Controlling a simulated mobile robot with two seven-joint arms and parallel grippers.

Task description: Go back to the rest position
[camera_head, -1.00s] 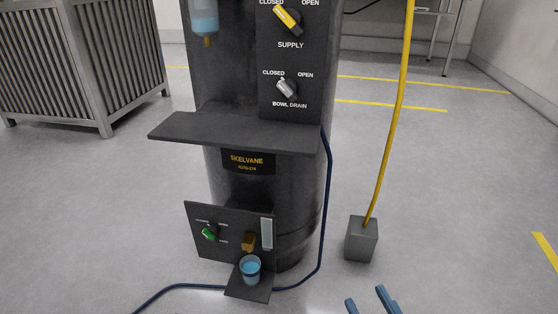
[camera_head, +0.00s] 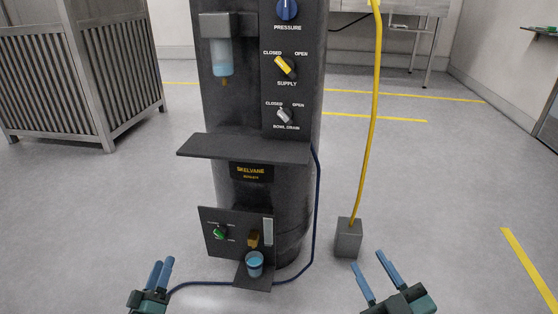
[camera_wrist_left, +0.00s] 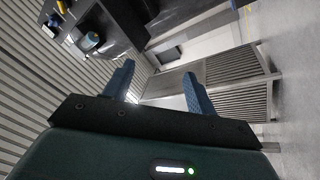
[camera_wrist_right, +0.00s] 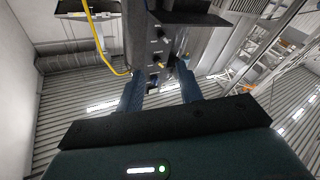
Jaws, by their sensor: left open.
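My left gripper (camera_head: 161,263) is at the lower left of the head view, its two blue fingers raised in front of the floor. It is open, and its fingers stand apart with nothing between them in the left wrist view (camera_wrist_left: 158,82). My right gripper (camera_head: 372,264) is at the lower right of the head view, also open and empty. Its spread fingers show in the right wrist view (camera_wrist_right: 161,88). The dark filler machine (camera_head: 263,190) stands between and beyond both grippers, and neither appears to touch it. The supply knob (camera_head: 285,66) is yellow and the bowl drain knob (camera_head: 284,115) is grey.
A blue cup (camera_head: 254,266) sits on the machine's low ledge under a brass spout (camera_head: 253,239). A dark shelf (camera_head: 245,148) juts from the machine. A yellow hose (camera_head: 371,120) rises from a grey block (camera_head: 348,240). A slatted grey enclosure (camera_head: 80,85) stands left.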

